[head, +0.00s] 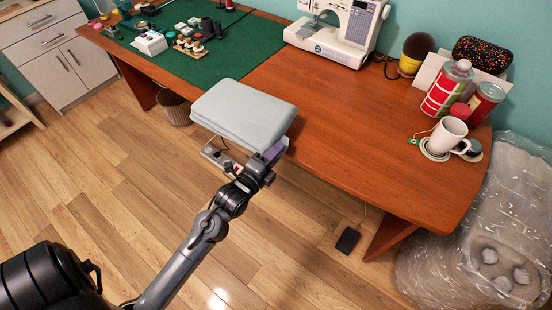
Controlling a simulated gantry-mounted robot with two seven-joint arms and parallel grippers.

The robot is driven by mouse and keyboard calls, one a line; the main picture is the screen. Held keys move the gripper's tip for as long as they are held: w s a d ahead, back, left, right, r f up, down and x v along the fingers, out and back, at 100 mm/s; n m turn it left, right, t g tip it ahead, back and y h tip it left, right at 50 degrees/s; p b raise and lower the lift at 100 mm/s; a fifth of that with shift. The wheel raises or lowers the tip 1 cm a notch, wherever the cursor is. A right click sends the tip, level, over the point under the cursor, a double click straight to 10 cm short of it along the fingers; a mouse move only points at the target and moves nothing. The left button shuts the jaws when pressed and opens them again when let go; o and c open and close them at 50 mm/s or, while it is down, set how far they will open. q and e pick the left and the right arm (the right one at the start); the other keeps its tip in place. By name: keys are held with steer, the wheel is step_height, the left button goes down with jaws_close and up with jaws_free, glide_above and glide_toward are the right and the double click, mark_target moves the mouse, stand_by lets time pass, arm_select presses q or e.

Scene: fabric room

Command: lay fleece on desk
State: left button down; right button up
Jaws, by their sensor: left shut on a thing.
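The fleece (244,112) is a folded, pale blue-grey block at the front edge of the wooden desk (345,130). Its back part overlaps the desk top in the picture and its front side faces me. I cannot tell whether it touches the desk or is held just above it. My left gripper (271,156) is at the fleece's near right corner, shut on it. The fingertips are partly hidden against the fleece. My right gripper is not in view.
A green cutting mat (238,51) with sewing items covers the desk's left part. A sewing machine (335,35) stands at the back. A white mug (447,137), a bottle (447,88) and cans stand at the right. The desk's middle is clear. A wastebasket (174,108) stands below.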

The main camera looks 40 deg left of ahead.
arm_select(q)
steer(key=shift+f+b, duration=0.4)
steer(key=shift+f, duration=1.1)
steer(key=shift+f, duration=0.2)
steer(key=c, duration=1.1)
jaws_free()
steer(key=shift+r, duration=0.1)
